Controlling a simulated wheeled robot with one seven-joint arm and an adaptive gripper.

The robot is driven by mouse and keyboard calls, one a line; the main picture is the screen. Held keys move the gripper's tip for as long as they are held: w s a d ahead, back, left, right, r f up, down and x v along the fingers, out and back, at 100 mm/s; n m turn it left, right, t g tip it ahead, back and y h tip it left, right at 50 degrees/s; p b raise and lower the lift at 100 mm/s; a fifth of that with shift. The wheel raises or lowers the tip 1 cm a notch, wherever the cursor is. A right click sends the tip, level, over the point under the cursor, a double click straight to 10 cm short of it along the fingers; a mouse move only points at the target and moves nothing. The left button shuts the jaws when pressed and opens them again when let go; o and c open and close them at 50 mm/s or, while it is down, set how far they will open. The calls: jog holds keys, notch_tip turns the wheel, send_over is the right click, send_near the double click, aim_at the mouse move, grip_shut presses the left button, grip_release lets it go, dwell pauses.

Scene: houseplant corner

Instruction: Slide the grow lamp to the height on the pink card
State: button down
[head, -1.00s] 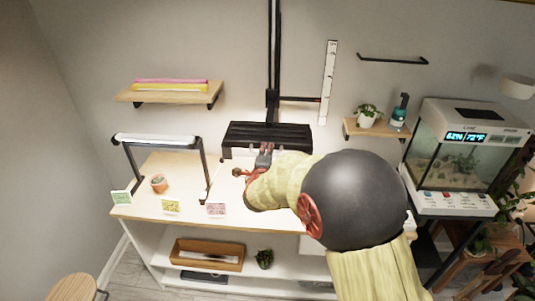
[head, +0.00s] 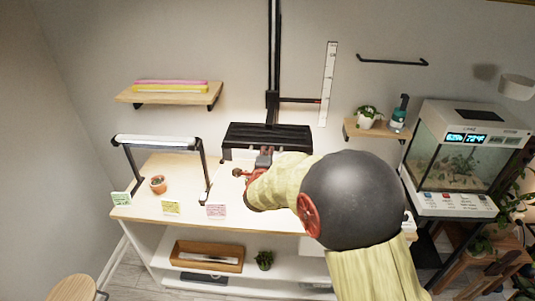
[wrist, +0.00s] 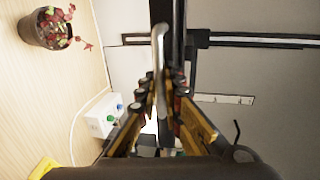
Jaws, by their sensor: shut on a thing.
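The grow lamp (head: 266,137) is a wide black fixture on a vertical black rail (head: 275,50) at the wall, low above the bench. A thin arm (head: 300,100) from its carriage points right to a white marked scale (head: 328,85); the marks are too small to read. The pink card (head: 216,210) stands at the bench's front edge; its writing is unreadable. My gripper (head: 264,160) is just below the lamp's front. In the wrist view my gripper (wrist: 160,95) is shut on a silver handle (wrist: 160,55) in front of the black lamp.
A green card (head: 121,199) and a yellow card (head: 171,207) stand left of the pink one. A small potted plant (head: 158,184) sits under a second lamp (head: 155,141). A white box with coloured knobs (wrist: 103,116) is near my gripper. An aquarium (head: 465,155) stands right.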

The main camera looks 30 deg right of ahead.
dwell(0.5)
notch_tip(320, 180, up, 10)
jog(key=p, duration=0.4)
jog(key=c, duration=2)
grip_release()
jog(key=shift+s+a, duration=0.1)
jog(key=v, duration=1.2)
